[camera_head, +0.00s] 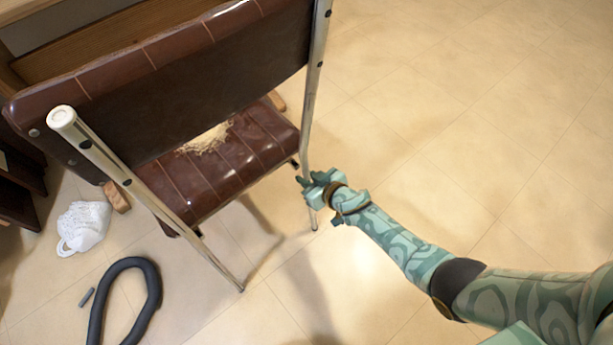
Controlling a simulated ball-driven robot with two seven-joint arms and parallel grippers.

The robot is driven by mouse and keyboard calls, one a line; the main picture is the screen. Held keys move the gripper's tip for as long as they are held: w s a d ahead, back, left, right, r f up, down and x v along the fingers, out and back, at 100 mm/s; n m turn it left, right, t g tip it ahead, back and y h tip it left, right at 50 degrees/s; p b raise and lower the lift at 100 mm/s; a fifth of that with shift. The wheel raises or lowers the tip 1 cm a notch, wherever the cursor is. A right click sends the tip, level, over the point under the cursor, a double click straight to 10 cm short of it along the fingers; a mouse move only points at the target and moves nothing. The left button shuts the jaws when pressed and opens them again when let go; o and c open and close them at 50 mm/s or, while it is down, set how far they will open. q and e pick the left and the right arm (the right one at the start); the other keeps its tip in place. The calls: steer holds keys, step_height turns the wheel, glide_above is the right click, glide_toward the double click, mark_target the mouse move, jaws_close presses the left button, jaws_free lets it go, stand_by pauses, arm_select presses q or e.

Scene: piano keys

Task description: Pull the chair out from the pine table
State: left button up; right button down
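A chair with a brown padded backrest (190,70) and a metal tube frame stands at the upper left, its back towards me. Its brown seat (240,160) has a pale, crumbly patch on it. The wooden edge of the pine table (95,45) shows behind the backrest, which hides part of it. My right gripper (308,184) is at the chair's right rear leg, below seat height, and covers a short piece of it. I cannot tell whether its fingers are closed around the tube. My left gripper is not in view.
A white, cup-like item (83,227) lies on the floor at the left. A dark curved hose (152,285) and a small grey stick (87,297) lie near the chair's left leg. Dark furniture (18,190) stands at the left edge. The tiled floor (480,120) at the right is clear.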

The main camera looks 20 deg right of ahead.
steer(key=s+d+p, duration=0.1)
steer(key=s+d, duration=0.6)
steer(key=shift+f+p, duration=0.2)
steer(key=shift+p, duration=0.2)
steer(key=c, duration=1.2)
jaws_free()
steer(key=shift+d, duration=0.1)
steer(key=shift+c, duration=0.2)
steer(key=shift+o, duration=1.2)
steer(key=shift+w, duration=0.1)
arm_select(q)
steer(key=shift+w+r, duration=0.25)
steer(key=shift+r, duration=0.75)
arm_select(e)
steer(key=shift+r, duration=0.1)
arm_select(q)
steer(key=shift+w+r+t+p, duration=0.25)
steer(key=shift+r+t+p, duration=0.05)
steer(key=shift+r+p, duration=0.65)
arm_select(e)
steer(key=s+d, duration=0.3)
steer(key=s, duration=0.6)
